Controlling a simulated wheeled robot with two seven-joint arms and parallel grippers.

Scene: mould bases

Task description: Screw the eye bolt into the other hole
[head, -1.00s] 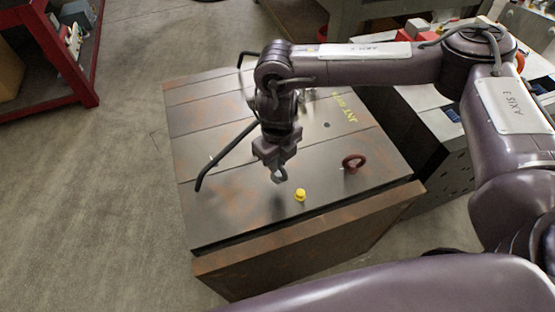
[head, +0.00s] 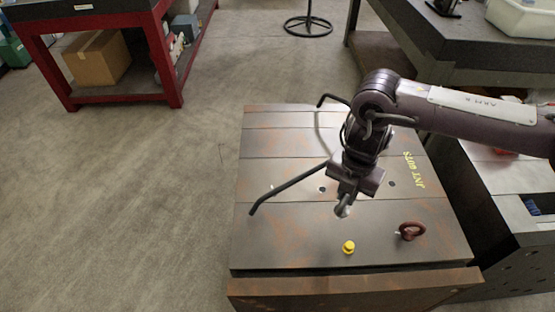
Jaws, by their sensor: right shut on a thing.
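The mould base (head: 290,228) is a large brown-grey steel block with a flat top and yellow lettering. My right gripper (head: 346,199) is shut on a grey metal eye bolt (head: 342,210), seemingly above the top, behind the yellow plug. The jaws hide part of it. My left gripper is out of view.
A grey bench (head: 520,190) stands close on the right. A red shelf (head: 100,22) stands back left. The floor (head: 130,210) on the left is clear.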

